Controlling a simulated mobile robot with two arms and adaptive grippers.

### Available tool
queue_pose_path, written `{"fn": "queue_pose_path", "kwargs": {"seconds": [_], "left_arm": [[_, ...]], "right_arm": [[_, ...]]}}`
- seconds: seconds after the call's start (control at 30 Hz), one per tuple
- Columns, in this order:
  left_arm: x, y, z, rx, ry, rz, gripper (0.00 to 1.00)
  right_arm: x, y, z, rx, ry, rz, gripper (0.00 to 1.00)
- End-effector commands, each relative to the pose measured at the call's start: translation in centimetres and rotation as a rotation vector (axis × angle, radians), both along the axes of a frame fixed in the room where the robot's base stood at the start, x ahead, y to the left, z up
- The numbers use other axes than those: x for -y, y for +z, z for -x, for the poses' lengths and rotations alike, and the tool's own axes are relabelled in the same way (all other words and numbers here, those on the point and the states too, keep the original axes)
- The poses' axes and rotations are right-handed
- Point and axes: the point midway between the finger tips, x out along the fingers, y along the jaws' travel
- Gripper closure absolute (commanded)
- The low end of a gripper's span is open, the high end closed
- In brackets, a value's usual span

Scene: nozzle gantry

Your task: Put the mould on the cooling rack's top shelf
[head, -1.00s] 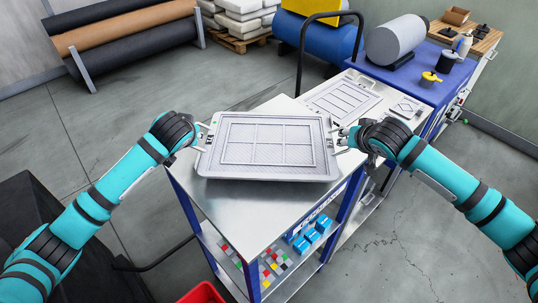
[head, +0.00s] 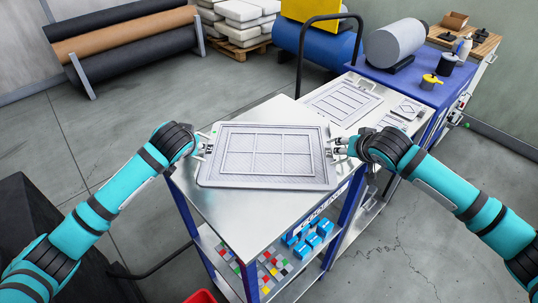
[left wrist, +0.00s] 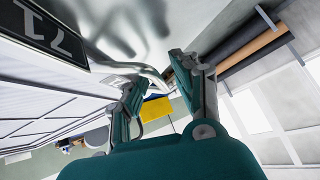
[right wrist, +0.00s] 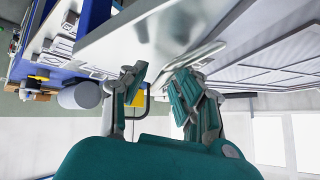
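The mould (head: 265,184) is a pale grey rectangular tray with a framed grid pattern and a handle at each end. In the head view it lies over the metal top shelf (head: 245,215) of the blue-framed cooling rack and appears to rest flat on it. My left gripper (head: 206,146) is at the left handle; in the left wrist view its fingers (left wrist: 162,92) stand apart with the handle bar (left wrist: 135,67) reaching between them. My right gripper (head: 342,148) is at the right handle; its fingers (right wrist: 158,86) are also apart around the handle bar (right wrist: 203,53).
A black push handle (head: 301,65) rises behind the rack. Lower shelves hold blue boxes (head: 306,242) and small coloured blocks (head: 272,266). A dark block (head: 25,215) stands at left.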

Motion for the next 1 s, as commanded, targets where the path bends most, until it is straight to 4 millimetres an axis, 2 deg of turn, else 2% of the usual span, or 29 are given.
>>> {"fn": "queue_pose_path", "kwargs": {"seconds": [0.33, 0.8, 1.0], "left_arm": [[0.1, 0.7, 0.6, 0.001, 0.0, 0.001, 0.71], [1.4, 7.0, 7.1, 0.004, -0.001, 0.001, 0.71], [1.6, 8.2, 8.4, 0.002, 0.0, 0.001, 0.71]], "right_arm": [[0.0, -0.1, 0.0, -0.002, 0.001, 0.001, 0.71], [0.0, -0.1, 0.1, -0.002, 0.002, 0.0, 0.71], [0.0, 0.0, 0.1, -0.002, 0.002, 0.0, 0.71]]}}
